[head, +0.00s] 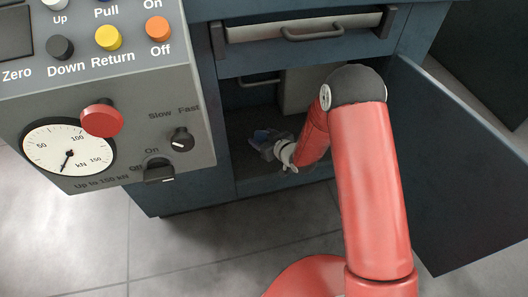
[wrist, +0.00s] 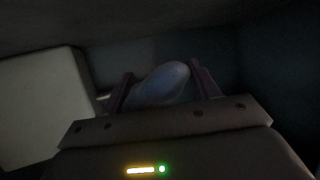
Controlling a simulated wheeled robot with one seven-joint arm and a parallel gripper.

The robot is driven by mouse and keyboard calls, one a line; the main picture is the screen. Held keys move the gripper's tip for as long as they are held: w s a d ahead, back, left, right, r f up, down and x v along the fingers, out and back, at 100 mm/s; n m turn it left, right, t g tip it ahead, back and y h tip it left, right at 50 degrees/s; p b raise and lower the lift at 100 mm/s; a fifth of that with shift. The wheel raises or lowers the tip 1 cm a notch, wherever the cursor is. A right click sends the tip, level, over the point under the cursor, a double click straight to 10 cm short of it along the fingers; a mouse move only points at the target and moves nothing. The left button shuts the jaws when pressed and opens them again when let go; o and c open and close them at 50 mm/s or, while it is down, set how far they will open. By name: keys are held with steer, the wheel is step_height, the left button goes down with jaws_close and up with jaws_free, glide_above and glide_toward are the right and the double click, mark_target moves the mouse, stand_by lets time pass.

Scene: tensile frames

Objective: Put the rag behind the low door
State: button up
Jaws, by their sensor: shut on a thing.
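The low door (head: 455,165) stands wide open to the right of the cabinet. My gripper (head: 262,138) reaches into the dark low compartment (head: 240,120) behind the doorway. In the wrist view my gripper (wrist: 160,88) is shut on a rounded bluish-grey bundle, the rag (wrist: 165,82), which sits between its two fingers. In the head view a small bluish patch of the rag (head: 262,134) shows at the gripper's end. The picture is too dark to tell whether the rag touches the compartment floor.
A pale box-like block (wrist: 40,105) stands left of my gripper in the wrist view. A drawer (head: 310,32) with a handle is above the compartment. A grey control panel (head: 110,150) with knobs and a gauge juts out at the left.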

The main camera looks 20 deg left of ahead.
steer(key=shift+f+b, duration=0.55)
steer(key=shift+f, duration=3)
steer(key=shift+f, duration=0.15)
steer(key=o, duration=1)
steer(key=shift+o, duration=0.2)
steer(key=shift+r, duration=0.2)
steer(key=p+v, duration=0.1)
steer(key=v, duration=1.1)
steer(key=shift+f, duration=0.15)
